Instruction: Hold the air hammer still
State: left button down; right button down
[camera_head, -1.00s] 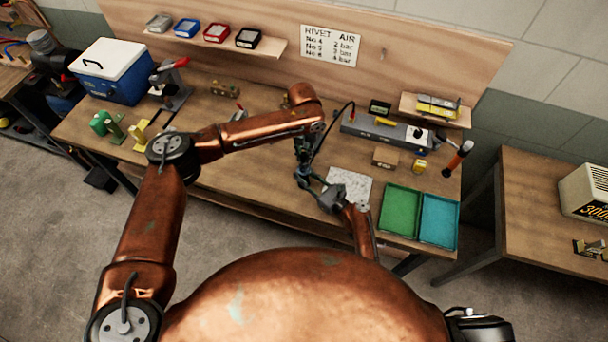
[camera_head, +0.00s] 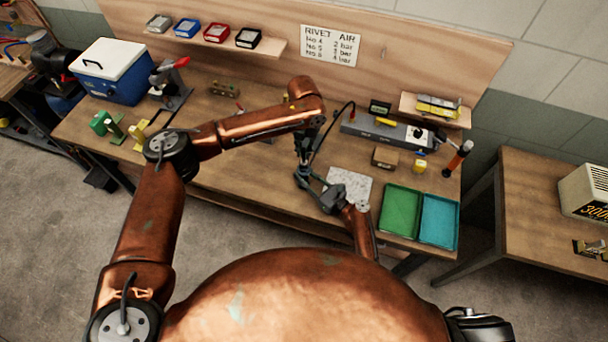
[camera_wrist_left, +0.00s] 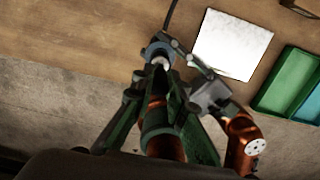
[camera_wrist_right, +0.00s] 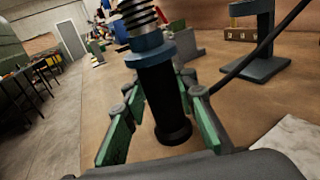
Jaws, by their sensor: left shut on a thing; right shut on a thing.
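The air hammer, with a black cylindrical body, a blue collar and a coil spring, shows large in the right wrist view (camera_wrist_right: 160,95). My right gripper (camera_wrist_right: 158,92) has its green-padded fingers on either side of the black body and is shut on it. In the head view my right gripper (camera_head: 318,190) reaches in from below, over the bench's front part. My left gripper (camera_head: 304,150) points down from above at the same tool and is shut on it. In the left wrist view my left fingers (camera_wrist_left: 160,95) partly hide the tool; its blue collar shows beyond them.
A dark hose runs from the tool toward the grey unit (camera_head: 388,130). A pale speckled sheet (camera_head: 349,184) lies close by on the bench (camera_head: 250,180), with green (camera_head: 400,210) and blue (camera_head: 439,221) trays to its right. A blue cooler (camera_head: 112,72) stands at the left.

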aim_at(304, 150)
pick_arm(q)
jog(key=shift+r, duration=0.15)
pick_arm(e)
jog(key=shift+d, duration=0.1)
pick_arm(q)
jog(key=shift+r, duration=1.45)
pick_arm(e)
jog(key=c, duration=1.5)
grip_release()
jog(key=shift+s, duration=0.1)
